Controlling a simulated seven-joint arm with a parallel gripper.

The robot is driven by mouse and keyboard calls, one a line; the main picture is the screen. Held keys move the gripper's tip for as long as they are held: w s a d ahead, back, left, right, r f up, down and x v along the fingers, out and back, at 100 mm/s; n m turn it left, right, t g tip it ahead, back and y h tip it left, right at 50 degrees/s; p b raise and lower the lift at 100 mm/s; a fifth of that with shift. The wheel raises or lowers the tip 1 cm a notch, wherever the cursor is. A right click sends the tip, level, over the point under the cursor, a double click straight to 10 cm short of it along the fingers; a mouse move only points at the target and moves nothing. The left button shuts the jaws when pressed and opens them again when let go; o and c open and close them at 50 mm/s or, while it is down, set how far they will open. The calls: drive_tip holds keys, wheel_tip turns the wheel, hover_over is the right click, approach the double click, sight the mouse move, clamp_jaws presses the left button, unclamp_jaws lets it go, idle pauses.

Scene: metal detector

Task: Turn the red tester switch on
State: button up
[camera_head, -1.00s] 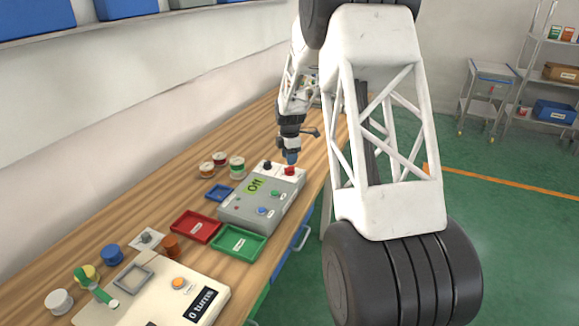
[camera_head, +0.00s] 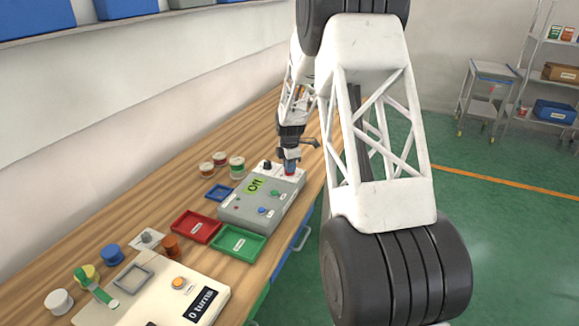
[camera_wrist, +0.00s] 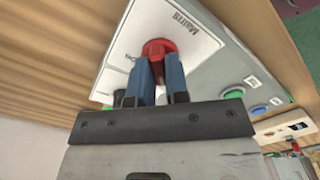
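The grey tester box (camera_head: 251,211) stands on the wooden bench, and its green display (camera_head: 255,185) reads "Off". The red switch (camera_wrist: 158,48) sits on a white plate marked "Mains" in the wrist view. In the head view a little of the red switch (camera_head: 290,172) shows below my gripper (camera_head: 289,162). In the wrist view the two blue fingers of my gripper (camera_wrist: 160,66) reach down to the switch, one on each side of its raised grip. They look close to or touching it; whether they press on it cannot be told.
A black knob (camera_head: 267,165) is beside the switch on the box. Blue and green buttons (camera_head: 262,210) are on its front. Red (camera_head: 183,236) and green trays (camera_head: 231,254) lie in front of the box. Spools (camera_head: 237,174) stand behind it at left.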

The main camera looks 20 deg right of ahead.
drive_tip(key=shift+m, duration=0.3)
clamp_jaws()
drive_tip(key=m, duration=0.8)
drive_tip(key=shift+m, duration=0.3)
drive_tip(key=m, duration=0.4)
drive_tip(key=shift+m, duration=0.3)
drive_tip(key=m, duration=0.4)
drive_tip(key=o, duration=0.7)
unclamp_jaws()
